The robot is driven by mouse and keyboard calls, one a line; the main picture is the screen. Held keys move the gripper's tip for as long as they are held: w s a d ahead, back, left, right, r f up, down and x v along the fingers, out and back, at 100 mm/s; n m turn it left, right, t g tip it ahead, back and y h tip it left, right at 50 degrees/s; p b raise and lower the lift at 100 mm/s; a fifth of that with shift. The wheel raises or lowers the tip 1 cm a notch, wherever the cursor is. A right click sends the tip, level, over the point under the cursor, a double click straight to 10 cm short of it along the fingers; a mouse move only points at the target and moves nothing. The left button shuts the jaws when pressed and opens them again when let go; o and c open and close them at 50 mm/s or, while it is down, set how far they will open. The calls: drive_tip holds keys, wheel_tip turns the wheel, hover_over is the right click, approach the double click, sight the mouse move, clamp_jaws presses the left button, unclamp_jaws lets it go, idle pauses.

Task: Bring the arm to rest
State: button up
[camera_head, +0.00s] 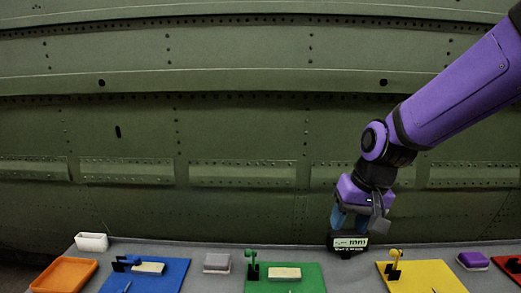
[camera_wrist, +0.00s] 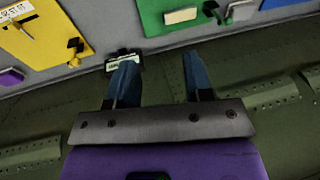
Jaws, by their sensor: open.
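My purple arm comes in from the upper right in the head view, and my gripper (camera_head: 352,222) hangs pointing down at the back edge of the table. In the wrist view my gripper (camera_wrist: 157,62) shows two blue fingers spread apart with nothing between them. A small black device with a lit display (camera_head: 348,243) stands on the table's back edge just below my fingers. In the wrist view this device (camera_wrist: 123,58) lies by the tip of the left finger. I cannot tell whether they touch.
The grey table (camera_head: 228,286) carries a blue mat (camera_head: 172,279), a green mat (camera_head: 311,284) and a yellow mat (camera_head: 435,278). An orange tray (camera_head: 65,275), a white box (camera_head: 92,242), a grey block (camera_head: 217,262) and a purple block (camera_head: 472,260) stand among them. A green riveted fuselage wall (camera_head: 240,130) rises behind.

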drive_tip(key=s+d+r+t+h, duration=0.2)
drive_tip(key=s+d+r+t, duration=0.1)
drive_tip(key=s+d+r, duration=0.9)
drive_tip(key=s, duration=0.3)
drive_tip(key=shift+s+r+t, duration=0.3)
drive_tip(key=shift+s+t, duration=0.05)
drive_tip(key=shift+t, duration=0.05)
drive_tip(key=shift+d, duration=0.1)
idle(1.9)
